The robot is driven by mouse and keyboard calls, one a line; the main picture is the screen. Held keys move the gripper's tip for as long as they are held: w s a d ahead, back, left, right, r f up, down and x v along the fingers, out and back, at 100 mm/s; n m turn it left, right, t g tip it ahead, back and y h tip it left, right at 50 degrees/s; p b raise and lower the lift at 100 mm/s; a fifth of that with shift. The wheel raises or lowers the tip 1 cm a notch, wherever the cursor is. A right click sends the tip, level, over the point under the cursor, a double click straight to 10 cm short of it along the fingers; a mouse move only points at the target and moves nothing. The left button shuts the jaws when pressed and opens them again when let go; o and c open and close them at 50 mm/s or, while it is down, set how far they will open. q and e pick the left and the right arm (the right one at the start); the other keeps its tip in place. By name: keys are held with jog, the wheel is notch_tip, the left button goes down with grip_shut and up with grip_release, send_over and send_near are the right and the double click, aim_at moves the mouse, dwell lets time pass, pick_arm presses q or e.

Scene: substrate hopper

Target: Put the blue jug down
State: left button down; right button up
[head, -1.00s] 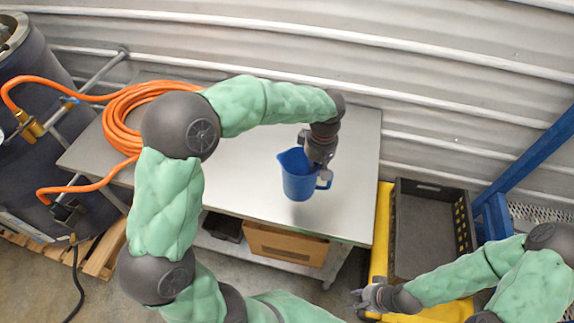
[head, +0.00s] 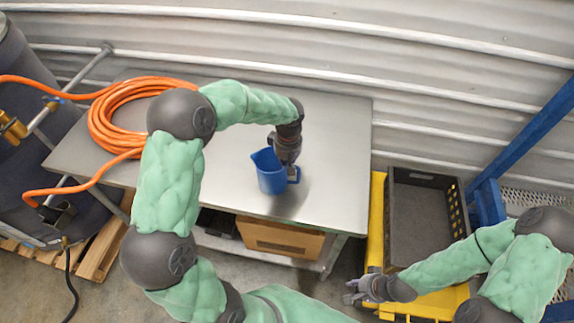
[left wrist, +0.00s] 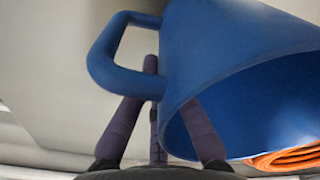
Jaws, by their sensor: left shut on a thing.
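The blue jug (head: 271,177) is upright over the front middle of the metal table (head: 335,185). I cannot tell whether its base touches the table top. My left gripper (head: 288,166) is at the jug's handle side and shut on it. In the left wrist view, the jug (left wrist: 225,45) fills the upper right with its open mouth toward the camera, and the left gripper's fingers (left wrist: 160,110) are around the handle side. My right gripper (head: 358,291) is open and empty, low beside the yellow cart, away from the jug.
A coiled orange hose (head: 105,125) lies on the table's left end. A cardboard box (head: 280,236) is on the lower shelf. A black crate (head: 418,225) sits on a yellow cart (head: 376,225) to the right. The table top right of the jug is clear.

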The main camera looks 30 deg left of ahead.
pick_arm(q)
jog(key=shift+f, duration=0.15)
jog(key=c, duration=1.4)
grip_release()
jog(key=shift+r, duration=0.5)
jog(key=r+p, duration=0.1)
jog(key=r, duration=1)
jog(key=shift+w+d+r+p, duration=0.1)
jog(key=shift+w+r+p, duration=0.1)
jog(key=shift+p, duration=0.15)
